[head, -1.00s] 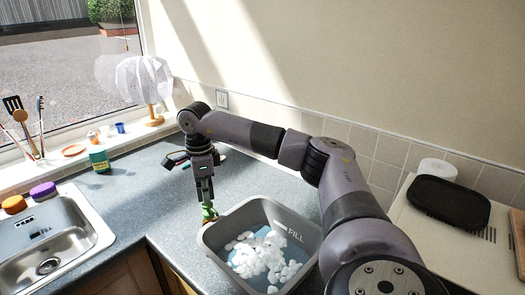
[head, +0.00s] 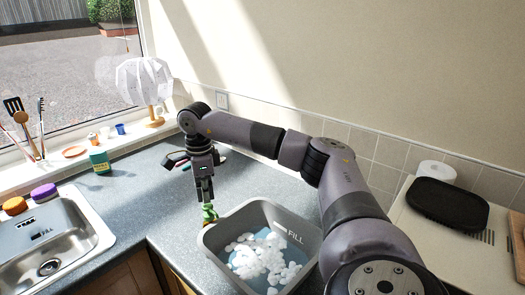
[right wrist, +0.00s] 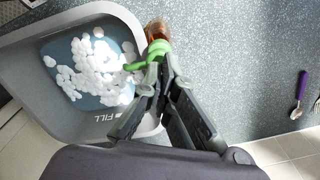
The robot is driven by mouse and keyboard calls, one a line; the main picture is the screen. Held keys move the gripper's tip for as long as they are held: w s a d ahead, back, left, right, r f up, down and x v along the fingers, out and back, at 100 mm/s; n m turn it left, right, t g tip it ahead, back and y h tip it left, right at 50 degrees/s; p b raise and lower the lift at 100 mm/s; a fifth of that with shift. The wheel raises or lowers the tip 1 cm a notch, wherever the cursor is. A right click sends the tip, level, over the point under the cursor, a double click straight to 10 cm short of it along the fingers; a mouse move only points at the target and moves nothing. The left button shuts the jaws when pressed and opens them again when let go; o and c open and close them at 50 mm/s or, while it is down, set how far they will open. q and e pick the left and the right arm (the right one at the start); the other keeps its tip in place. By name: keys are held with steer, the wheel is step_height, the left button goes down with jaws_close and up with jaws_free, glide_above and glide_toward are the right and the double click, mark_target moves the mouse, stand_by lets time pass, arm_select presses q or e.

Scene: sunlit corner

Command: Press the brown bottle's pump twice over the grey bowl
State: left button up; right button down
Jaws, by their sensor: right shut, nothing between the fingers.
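The grey bowl (head: 222,256) stands on the worktop and holds a heap of white blobs. It also shows in the right wrist view (right wrist: 30,72). The brown bottle (right wrist: 155,29) stands beside the bowl's edge, mostly hidden in the head view. Its green pump (head: 209,212) has a nozzle that points over the bowl in the right wrist view (right wrist: 136,66). My right gripper (head: 207,201) points down with its fingers shut and empty, right at the top of the pump. Whether the pump is pressed down I cannot tell. My left gripper is out of view.
A sink (head: 72,217) is at the left, with a green-labelled jar (head: 99,161) behind it. A white lamp (head: 143,84) stands by the window. A black tray (head: 446,203) lies at the right. A purple-handled spoon (right wrist: 301,88) lies apart on the worktop.

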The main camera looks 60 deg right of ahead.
steer(key=shift+f+b, duration=0.7)
steer(key=shift+f, duration=0.7)
steer(key=shift+r+p, duration=1.4)
steer(key=shift+r, duration=0.2)
steer(key=shift+r, duration=0.1)
step_height(320, 180, up, 6)
steer(key=p, duration=0.5)
